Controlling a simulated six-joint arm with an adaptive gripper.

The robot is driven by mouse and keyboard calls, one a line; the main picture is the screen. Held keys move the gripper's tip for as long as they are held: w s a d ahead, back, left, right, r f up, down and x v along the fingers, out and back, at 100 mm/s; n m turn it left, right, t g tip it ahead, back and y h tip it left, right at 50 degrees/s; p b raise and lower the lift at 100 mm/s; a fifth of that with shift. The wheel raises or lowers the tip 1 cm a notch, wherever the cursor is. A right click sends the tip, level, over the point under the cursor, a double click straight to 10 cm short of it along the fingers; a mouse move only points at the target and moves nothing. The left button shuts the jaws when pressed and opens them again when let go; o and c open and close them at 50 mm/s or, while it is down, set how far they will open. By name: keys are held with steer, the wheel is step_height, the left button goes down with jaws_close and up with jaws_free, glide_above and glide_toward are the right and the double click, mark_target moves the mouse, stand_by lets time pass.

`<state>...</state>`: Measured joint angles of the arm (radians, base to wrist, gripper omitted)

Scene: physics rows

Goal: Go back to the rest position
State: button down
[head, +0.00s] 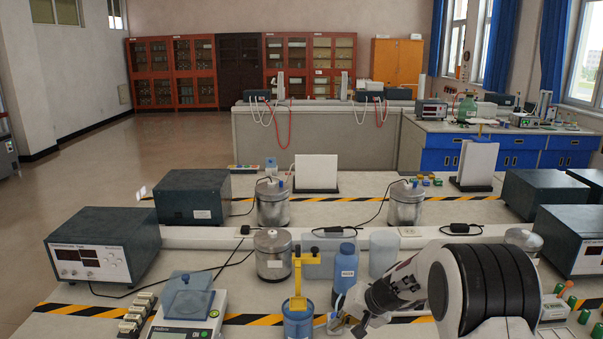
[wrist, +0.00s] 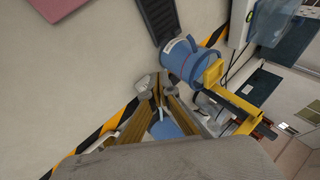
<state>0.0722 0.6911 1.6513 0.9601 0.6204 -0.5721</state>
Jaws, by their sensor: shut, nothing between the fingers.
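My gripper (wrist: 158,90) shows in the wrist view with its fingers drawn together at the tips and nothing between them. In the head view my gripper (head: 340,322) points down and left at the front of the bench, low and partly cut by the frame edge. Just left of it stands a blue container (head: 298,325) with a yellow upright bracket (head: 297,272). The blue container also shows in the wrist view (wrist: 188,60), beyond and right of the fingertips, apart from them, with the yellow bracket (wrist: 214,74) beside it.
A blue labelled bottle (head: 345,272) stands close behind my gripper. A balance (head: 185,325) is at front left, a metal canister (head: 272,262) behind it. A power unit (head: 100,250) stands at left, other dark boxes (head: 535,195) at right. The air above the bench is open.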

steer(key=s+d+r+n+h, duration=0.1)
steer(key=s+r, duration=0.5)
steer(key=s, duration=0.8)
steer(key=s+d+r+n+h, duration=0.1)
steer(key=s+d+r, duration=0.3)
steer(key=s, duration=1)
steer(key=s+d+r+n+t+h, duration=0.1)
steer(key=s+d+r+h, duration=0.2)
steer(key=s+r, duration=0.7)
steer(key=shift+s+h, duration=0.3)
steer(key=shift+s, duration=2)
